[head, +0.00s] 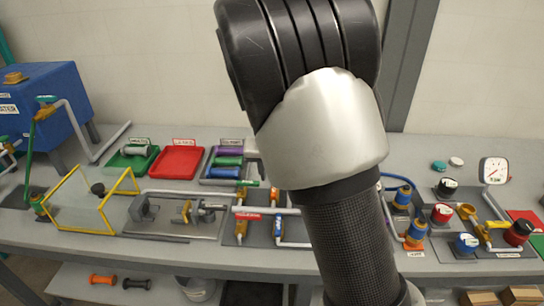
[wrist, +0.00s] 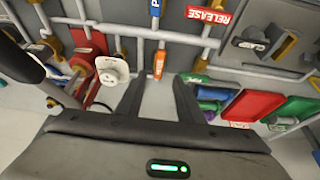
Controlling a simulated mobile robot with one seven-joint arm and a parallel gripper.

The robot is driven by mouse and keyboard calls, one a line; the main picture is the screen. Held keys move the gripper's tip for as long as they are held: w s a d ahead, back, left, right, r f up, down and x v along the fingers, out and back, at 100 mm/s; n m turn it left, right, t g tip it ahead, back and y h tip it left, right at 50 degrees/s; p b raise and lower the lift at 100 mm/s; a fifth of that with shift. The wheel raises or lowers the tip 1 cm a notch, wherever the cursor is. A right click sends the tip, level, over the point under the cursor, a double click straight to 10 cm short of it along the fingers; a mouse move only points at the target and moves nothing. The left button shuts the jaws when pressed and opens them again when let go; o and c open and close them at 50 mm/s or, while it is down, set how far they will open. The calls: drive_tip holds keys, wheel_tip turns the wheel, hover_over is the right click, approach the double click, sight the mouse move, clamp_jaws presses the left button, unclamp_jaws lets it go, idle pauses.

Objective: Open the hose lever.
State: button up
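My gripper (wrist: 158,95) shows in the wrist view with its two dark fingers apart and nothing between them. An orange lever or handle (wrist: 158,65) hangs from a grey pipe just beyond the fingertips, apart from them. A blue handle (wrist: 155,8) is farther up, beside a red "RELEASE" label (wrist: 208,14). In the head view, blue fittings (head: 416,233) with a blue hose (head: 393,177) stand right of my arm, above a small label that is hard to read. I cannot tell which part is the hose lever.
A pipe panel with a blue handle (head: 278,228) is left of my arm. Red tray (head: 177,161), green tray (head: 130,160) and a yellow frame (head: 73,172) stand farther left. Red and blue knobs, a yellow handle (head: 495,224) and a gauge (head: 494,171) crowd the right.

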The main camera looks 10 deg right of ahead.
drive_tip(key=v, duration=0.9)
drive_tip(key=shift+p, duration=0.4)
drive_tip(key=shift+s+d+r, duration=0.1)
drive_tip(key=shift+r, duration=0.1)
drive_tip(key=s+d+r+p, duration=0.1)
drive_tip(key=s+r, duration=0.3)
drive_tip(key=s, duration=0.5)
drive_tip(key=s+d+r+n+p, duration=0.1)
drive_tip(key=s+d+r+p, duration=0.1)
drive_tip(key=s+r, duration=0.3)
drive_tip(key=s+d+r+n+t+y+p, duration=0.1)
drive_tip(key=s+r, duration=0.3)
drive_tip(key=s, duration=0.8)
drive_tip(key=shift+s+d+r+p, duration=0.2)
drive_tip(key=shift+s+d+p, duration=0.15)
drive_tip(key=shift+d, duration=0.5)
drive_tip(key=shift+d, duration=0.1)
